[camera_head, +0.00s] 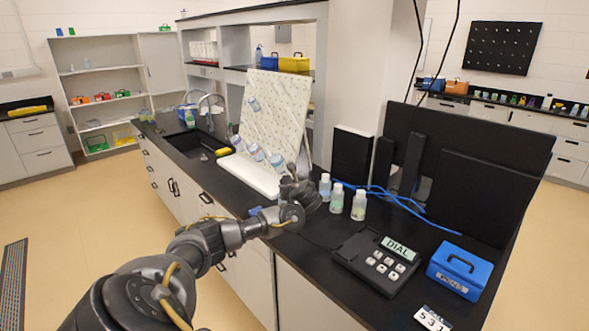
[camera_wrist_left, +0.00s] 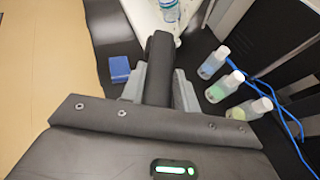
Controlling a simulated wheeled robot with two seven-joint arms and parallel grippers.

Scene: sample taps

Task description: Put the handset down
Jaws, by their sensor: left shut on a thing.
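My left gripper (camera_head: 298,190) is over the black counter, left of the bottles. In the left wrist view my left gripper (camera_wrist_left: 158,88) is shut on a dark handset (camera_wrist_left: 160,62), which sticks out beyond the grey fingers. In the head view the handset is hard to tell apart from the dark gripper. The phone base (camera_head: 377,262), with a DIAL display and several pale keys, stands on the counter to the right of the gripper, apart from it. My right gripper is not in view.
Three capped bottles (camera_head: 337,198) stand between gripper and phone base, with a blue cable (camera_head: 395,197) behind. A blue box (camera_head: 460,270) and a number card (camera_head: 432,319) lie right of the base. A white pegboard rack (camera_head: 272,105) stands behind the gripper. A small blue block (camera_wrist_left: 120,69) lies nearby.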

